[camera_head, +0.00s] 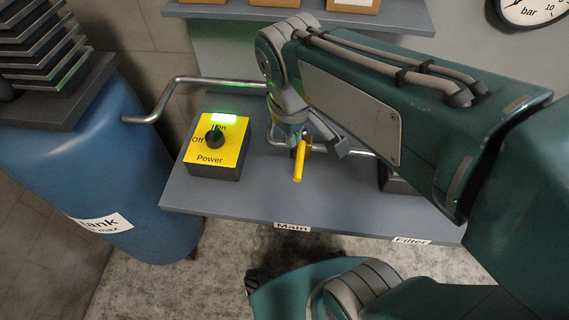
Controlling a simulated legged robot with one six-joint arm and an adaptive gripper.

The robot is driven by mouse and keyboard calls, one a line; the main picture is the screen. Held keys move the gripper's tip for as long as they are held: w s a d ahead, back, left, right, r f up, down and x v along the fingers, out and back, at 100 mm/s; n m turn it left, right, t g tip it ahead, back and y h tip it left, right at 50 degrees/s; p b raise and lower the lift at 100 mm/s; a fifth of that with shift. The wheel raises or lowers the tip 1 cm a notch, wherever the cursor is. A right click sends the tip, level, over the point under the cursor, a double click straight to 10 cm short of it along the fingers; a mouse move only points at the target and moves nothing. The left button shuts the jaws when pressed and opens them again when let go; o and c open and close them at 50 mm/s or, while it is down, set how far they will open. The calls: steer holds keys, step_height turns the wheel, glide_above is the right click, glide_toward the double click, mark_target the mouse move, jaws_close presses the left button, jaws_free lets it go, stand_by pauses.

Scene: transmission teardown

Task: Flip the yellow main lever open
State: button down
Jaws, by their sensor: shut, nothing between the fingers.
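The yellow main lever (299,161) is on the pipe behind the "Main" label. Its handle points toward the front edge of the grey shelf, across the run of the pipe. My gripper (322,138) is shut and empty, close to the upper end of the lever. Its wrist and fingers cover part of the valve behind the lever. I cannot tell whether a finger touches the lever.
A yellow power box (213,150) with a black knob and a lit green lamp stands left of the lever. A metal pipe (180,84) runs from the blue tank (90,165). The "Filter" end of the grey shelf (240,203) is right, partly behind my arm.

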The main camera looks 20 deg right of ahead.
mark_target(300, 154)
steer(key=w+a+f+n+g+h, duration=0.4)
steer(key=w+a+f+n, duration=0.1)
steer(key=w+a+n, duration=0.1)
steer(key=a+n, duration=0.1)
steer(key=a, duration=0.1)
steer(key=shift+a+n, duration=0.35)
steer(key=shift+n, duration=0.05)
steer(key=shift+w+d+f, duration=0.1)
steer(key=shift+f, duration=0.05)
steer(key=x, duration=0.9)
steer(key=shift+f, duration=0.2)
steer(key=d, duration=0.1)
steer(key=s+d, duration=0.1)
steer(key=d, duration=0.1)
steer(key=shift+s+r, duration=0.1)
steer(key=shift+s, duration=0.05)
steer(key=shift+s+d, duration=0.2)
steer(key=shift+d, duration=0.2)
steer(key=shift+d, duration=0.1)
